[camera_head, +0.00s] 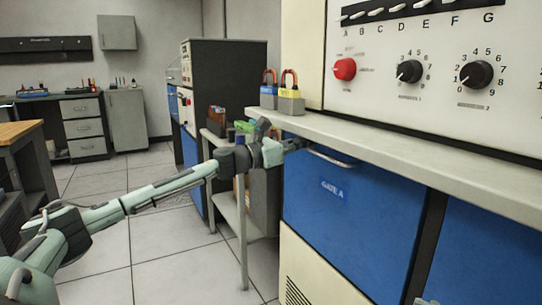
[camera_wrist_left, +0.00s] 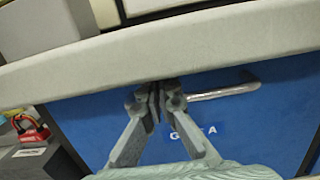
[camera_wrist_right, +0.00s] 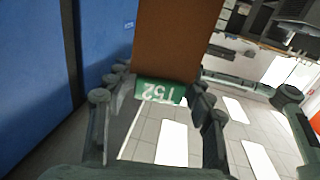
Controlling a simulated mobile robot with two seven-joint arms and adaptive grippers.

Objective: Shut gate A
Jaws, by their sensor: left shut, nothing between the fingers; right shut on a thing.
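Gate A is a blue panel (camera_head: 345,220) under the counter, with a "GATE A" label and a bar handle (camera_head: 330,157) near its top. It also shows in the left wrist view (camera_wrist_left: 250,125). I cannot tell whether it stands fully flush. My left gripper (camera_head: 292,145) is shut and empty at the gate's upper left, close to the handle's left end, just below the counter edge; its fingertips (camera_wrist_left: 157,95) show beside the handle (camera_wrist_left: 225,91). I cannot tell if they touch the gate. My right gripper (camera_wrist_right: 158,88) is shut on a brown block with a green "152" label (camera_wrist_right: 160,92).
The pale counter (camera_head: 400,155) overhangs the gate. A side table (camera_head: 245,215) stands left of the gate. A second blue panel (camera_head: 490,250) lies right. Open floor lies left.

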